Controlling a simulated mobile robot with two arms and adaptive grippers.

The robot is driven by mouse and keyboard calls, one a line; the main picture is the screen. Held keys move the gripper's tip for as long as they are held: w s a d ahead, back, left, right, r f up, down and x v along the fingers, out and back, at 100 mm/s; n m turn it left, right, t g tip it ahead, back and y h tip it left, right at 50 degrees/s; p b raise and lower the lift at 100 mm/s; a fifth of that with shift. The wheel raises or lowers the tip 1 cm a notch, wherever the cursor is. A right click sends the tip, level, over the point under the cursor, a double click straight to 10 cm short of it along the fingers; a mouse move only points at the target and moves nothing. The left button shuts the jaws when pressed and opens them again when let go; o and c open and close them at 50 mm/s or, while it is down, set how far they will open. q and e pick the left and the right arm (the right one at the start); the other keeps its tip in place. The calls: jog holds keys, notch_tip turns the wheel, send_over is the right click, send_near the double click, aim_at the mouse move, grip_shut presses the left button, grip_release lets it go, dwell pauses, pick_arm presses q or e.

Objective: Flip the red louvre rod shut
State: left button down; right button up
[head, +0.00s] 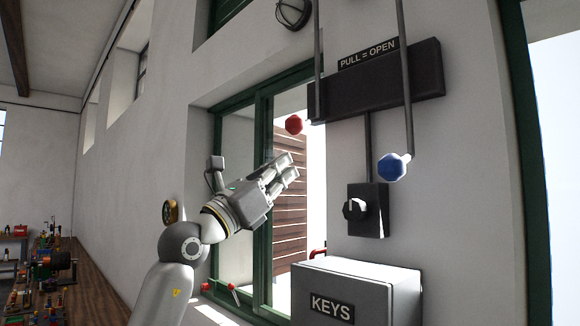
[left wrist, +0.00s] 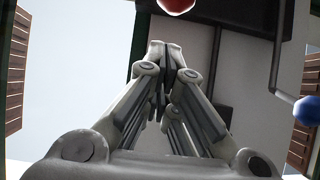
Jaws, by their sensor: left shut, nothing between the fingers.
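The red louvre rod's knob (head: 294,124) hangs at the lower left of a dark wall box labelled "PULL = OPEN" (head: 385,80). The red knob also shows at the top edge of the left wrist view (left wrist: 176,5). A blue knob (head: 391,167) hangs lower on another rod to the right, and it also shows at the right edge of the left wrist view (left wrist: 307,110). My left gripper (head: 292,165) is shut and empty, just below the red knob and apart from it. My right gripper is out of view.
A grey KEYS box (head: 352,290) stands below. A dark switch box with a knob (head: 367,211) is on the wall above it. A green-framed window (head: 262,200) is behind my gripper. A round lamp (head: 293,12) is on the wall above. A cluttered bench (head: 90,275) runs at the left.

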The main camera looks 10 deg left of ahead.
pick_arm(q)
jog(key=b+v, duration=0.4)
jog(key=v, duration=0.5)
jog(key=shift+s+f+b, duration=0.25)
jog(key=shift+s+b, duration=0.05)
jog(key=shift+s, duration=0.05)
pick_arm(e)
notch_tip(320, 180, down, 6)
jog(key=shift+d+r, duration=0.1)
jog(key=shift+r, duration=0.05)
pick_arm(q)
jog(key=shift+a, duration=0.2)
jog(key=shift+d, duration=0.1)
